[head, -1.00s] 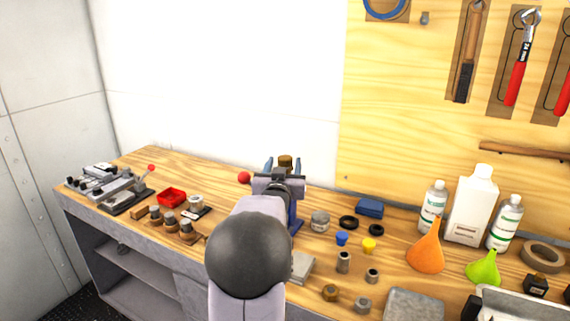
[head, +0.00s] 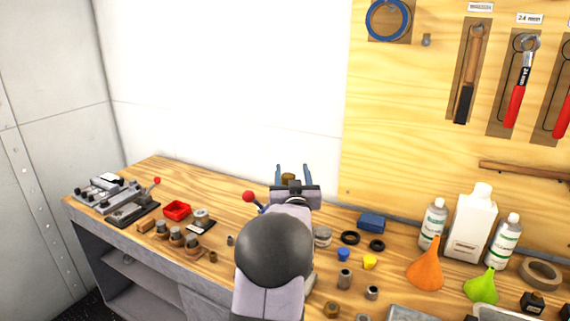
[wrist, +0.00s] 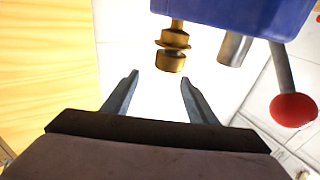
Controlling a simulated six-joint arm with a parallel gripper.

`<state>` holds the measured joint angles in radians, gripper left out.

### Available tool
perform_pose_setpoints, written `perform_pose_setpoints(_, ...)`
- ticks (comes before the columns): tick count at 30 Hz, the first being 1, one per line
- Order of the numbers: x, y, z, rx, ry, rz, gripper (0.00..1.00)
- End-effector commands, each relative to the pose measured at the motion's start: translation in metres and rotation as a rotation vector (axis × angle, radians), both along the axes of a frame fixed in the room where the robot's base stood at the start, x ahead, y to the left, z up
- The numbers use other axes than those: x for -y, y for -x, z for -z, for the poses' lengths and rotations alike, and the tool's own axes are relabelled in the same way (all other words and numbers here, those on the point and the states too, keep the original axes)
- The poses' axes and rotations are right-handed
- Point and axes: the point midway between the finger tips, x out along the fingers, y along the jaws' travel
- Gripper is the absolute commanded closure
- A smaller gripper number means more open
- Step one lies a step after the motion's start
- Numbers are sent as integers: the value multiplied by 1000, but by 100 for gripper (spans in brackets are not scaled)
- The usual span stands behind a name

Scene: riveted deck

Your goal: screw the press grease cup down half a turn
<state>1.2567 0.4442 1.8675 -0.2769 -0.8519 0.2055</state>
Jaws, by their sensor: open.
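The brass grease cup (wrist: 172,56) has a stepped, flanged shape and joins the underside of the blue press body (wrist: 225,12) in the wrist view. In the head view the cup (head: 288,177) shows between my gripper's raised fingers (head: 292,168). My gripper (wrist: 160,77) is open and empty. In the wrist view the cup appears just past the fingertips, a little right of the middle of the gap, with neither finger seen touching it. My arm hides most of the press in the head view.
A red ball handle (wrist: 293,110) and a grey metal cylinder (wrist: 234,48) sit beside the cup on the press. The red ball (head: 248,197) is left of my gripper. Small caps, funnels and bottles (head: 432,224) crowd the bench to the right.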

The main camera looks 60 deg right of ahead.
Motion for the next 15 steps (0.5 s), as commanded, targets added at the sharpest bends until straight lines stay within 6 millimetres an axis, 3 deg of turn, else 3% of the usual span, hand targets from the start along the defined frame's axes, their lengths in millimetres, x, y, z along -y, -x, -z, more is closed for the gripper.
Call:
perform_pose_setpoints(2,3,2,-4,4,-9,-54,48)
perform_pose_setpoints(15,-11,5,31,-52,-71,-237,48)
